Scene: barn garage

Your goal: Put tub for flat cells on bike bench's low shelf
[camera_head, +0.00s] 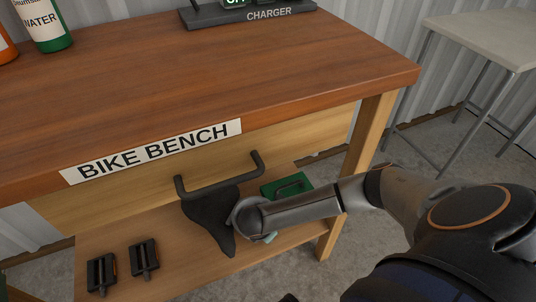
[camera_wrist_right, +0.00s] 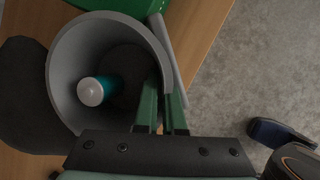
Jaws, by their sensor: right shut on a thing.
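The tub for flat cells is a round grey tub (camera_wrist_right: 64,72) at the left of the right wrist view, with a teal cell with a pale end (camera_wrist_right: 92,92) inside it. My right gripper (camera_wrist_right: 163,100) is shut on the tub's near wall, one green finger inside and one outside. In the head view my right arm reaches to the bike bench's low shelf (camera_head: 180,243), and my wrist hides most of the tub. The tub is over or on this shelf; I cannot tell whether it touches the wood. My left gripper is out of view.
On the low shelf a black saddle (camera_head: 207,213) is beside the tub, two pedals (camera_head: 145,259) are at the left, and a green case (camera_head: 286,186) is behind. The bench top (camera_head: 200,80) overhangs the shelf. A leg (camera_head: 365,150) stands at the right.

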